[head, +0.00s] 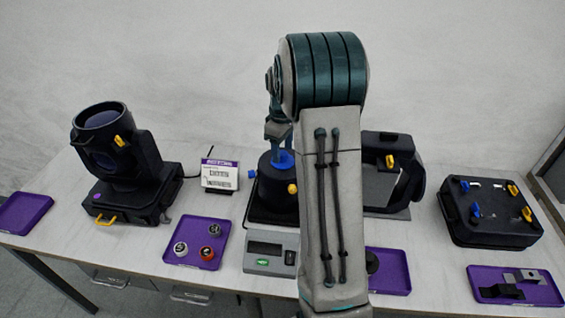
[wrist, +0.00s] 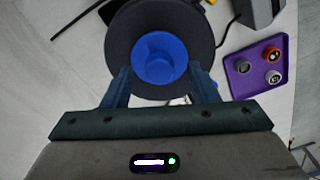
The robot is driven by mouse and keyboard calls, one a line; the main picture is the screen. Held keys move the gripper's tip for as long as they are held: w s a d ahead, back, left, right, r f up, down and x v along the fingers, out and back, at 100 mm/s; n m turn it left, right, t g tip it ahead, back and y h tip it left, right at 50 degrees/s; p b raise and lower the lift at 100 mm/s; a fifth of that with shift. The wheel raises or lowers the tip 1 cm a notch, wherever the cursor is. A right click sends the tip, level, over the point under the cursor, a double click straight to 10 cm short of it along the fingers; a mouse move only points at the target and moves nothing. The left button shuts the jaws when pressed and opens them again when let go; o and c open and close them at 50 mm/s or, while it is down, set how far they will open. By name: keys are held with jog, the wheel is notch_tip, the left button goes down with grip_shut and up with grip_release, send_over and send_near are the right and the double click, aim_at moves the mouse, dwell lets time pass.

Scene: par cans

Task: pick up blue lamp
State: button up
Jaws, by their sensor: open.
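The blue lamp, a round blue piece with a raised knob, shows in the wrist view (wrist: 155,60) on top of a dark round drum (wrist: 118,38). In the head view the drum (head: 272,190) stands left of my arm, with blue at its top. My gripper (wrist: 159,70) is open in the wrist view, its two fingers apart on either side of the blue knob. I cannot tell whether they touch it. In the head view my gripper (head: 279,143) is just above the drum and partly hidden by my arm.
A scale with a display (head: 270,251) is in front of the drum. A purple tray (head: 225,231) with three small round pieces is to its left. A large black moving-head light (head: 125,165) stands at left, a black case (head: 489,222) at right. My arm hides part of the table.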

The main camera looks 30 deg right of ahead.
jog(key=shift+f, duration=0.75)
grip_shut()
jog(key=shift+r, duration=0.1)
